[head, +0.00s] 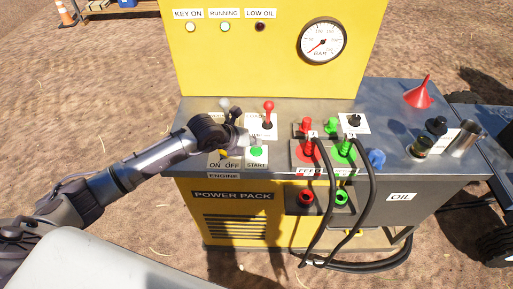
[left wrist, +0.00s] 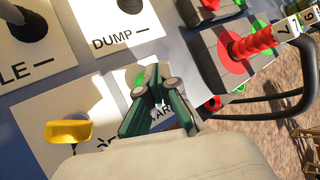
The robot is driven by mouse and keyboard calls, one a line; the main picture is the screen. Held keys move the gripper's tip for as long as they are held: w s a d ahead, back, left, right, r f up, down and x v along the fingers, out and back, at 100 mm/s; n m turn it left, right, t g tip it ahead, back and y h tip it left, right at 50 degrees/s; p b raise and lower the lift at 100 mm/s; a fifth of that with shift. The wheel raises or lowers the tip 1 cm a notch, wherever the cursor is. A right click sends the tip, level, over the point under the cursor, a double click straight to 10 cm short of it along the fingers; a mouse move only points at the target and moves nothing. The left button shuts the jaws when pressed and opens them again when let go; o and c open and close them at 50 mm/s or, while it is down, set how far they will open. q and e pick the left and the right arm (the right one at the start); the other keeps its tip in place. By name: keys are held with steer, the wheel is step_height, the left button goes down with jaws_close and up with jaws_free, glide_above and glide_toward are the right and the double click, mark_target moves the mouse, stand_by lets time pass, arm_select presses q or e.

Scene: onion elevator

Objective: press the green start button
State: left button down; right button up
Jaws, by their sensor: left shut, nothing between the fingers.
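The green start button (head: 256,151) sits on a white START plate on the top of the power pack. My left gripper (head: 242,139) is shut and empty, just behind and to the left of the button in the head view. In the left wrist view the shut fingers (left wrist: 158,88) are over the START plate and cover part of its lettering. A green part of the button (left wrist: 137,78) shows beside the fingertips. I cannot tell whether they touch it. My right gripper is in neither view.
A yellow switch (left wrist: 68,131) is left of the START plate. A red-knobbed lever (head: 268,108) stands behind the button. Red and green hose couplings (head: 308,144) with black hoses are to the right. A yellow gauge panel (head: 270,65) rises at the back.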

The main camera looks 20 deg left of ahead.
mark_target(255, 150)
arm_select(q)
steer(key=shift+r+p, duration=1.8)
steer(key=shift+r, duration=0.75)
